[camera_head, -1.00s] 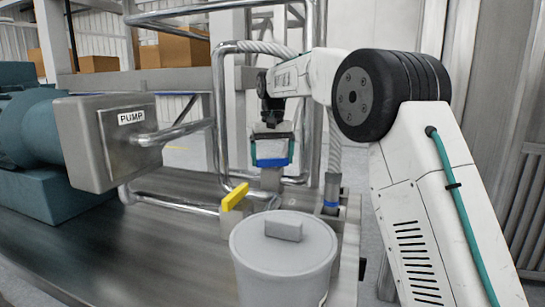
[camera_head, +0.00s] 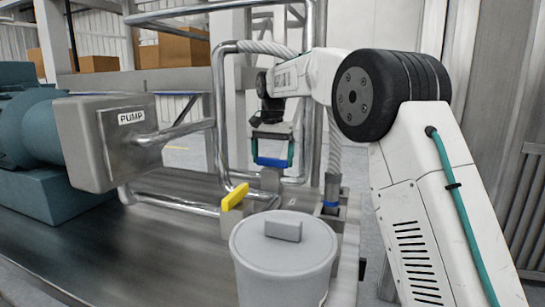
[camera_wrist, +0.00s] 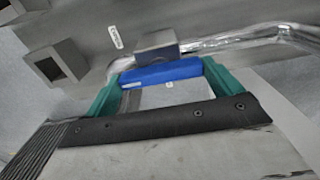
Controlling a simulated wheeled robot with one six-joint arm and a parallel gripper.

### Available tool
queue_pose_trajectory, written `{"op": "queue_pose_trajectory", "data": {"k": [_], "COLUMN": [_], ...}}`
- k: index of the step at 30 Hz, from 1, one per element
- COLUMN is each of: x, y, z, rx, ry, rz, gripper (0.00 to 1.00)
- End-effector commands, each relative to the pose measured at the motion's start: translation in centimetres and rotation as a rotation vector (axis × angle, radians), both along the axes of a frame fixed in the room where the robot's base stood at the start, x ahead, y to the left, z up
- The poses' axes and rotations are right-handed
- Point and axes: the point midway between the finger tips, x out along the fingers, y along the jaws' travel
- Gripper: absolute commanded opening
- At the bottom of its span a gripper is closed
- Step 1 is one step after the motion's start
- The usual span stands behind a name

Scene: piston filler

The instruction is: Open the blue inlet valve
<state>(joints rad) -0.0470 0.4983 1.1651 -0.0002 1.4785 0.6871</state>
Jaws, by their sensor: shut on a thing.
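The blue inlet valve handle (camera_head: 272,162) is a short blue bar beyond the white lidded vessel, above a grey valve block (camera_head: 270,179) on the pipework. My gripper (camera_head: 273,158) reaches it from above, with one teal finger at each end of the bar. In the wrist view the blue handle (camera_wrist: 160,73) lies across the gap between the teal fingers of my gripper (camera_wrist: 160,80), and they are shut on its ends. The grey valve block (camera_wrist: 156,46) is just behind the bar, with a steel pipe running off to the right. How far the valve is turned is hard to tell.
A yellow handle (camera_head: 235,196) stands in front of the blue one. The white lidded vessel (camera_head: 283,257) is nearest. A grey box marked PUMP (camera_head: 95,145) is at left, with bent steel pipes (camera_head: 218,110) around my gripper. A square tube end (camera_wrist: 66,62) shows in the wrist view.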

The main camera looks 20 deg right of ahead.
Motion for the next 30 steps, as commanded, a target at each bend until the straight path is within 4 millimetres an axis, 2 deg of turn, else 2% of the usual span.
{"op": "queue_pose_trajectory", "data": {"k": [11,12,19,22,30], "x": [0.0,0.0,0.0,0.0,0.1], "y": [-0.1,-0.1,0.0,0.0,-0.1], "z": [0.1,0.1,0.1,0.7,5.2], "rx": [0.0,0.0,0.0,0.0,0.0], "ry": [-0.002,-0.002,-0.001,-0.001,-0.005], "rz": [-0.006,-0.006,-0.005,-0.004,-0.005], "gripper": [0.68,1.0,1.0,1.0,1.0]}}
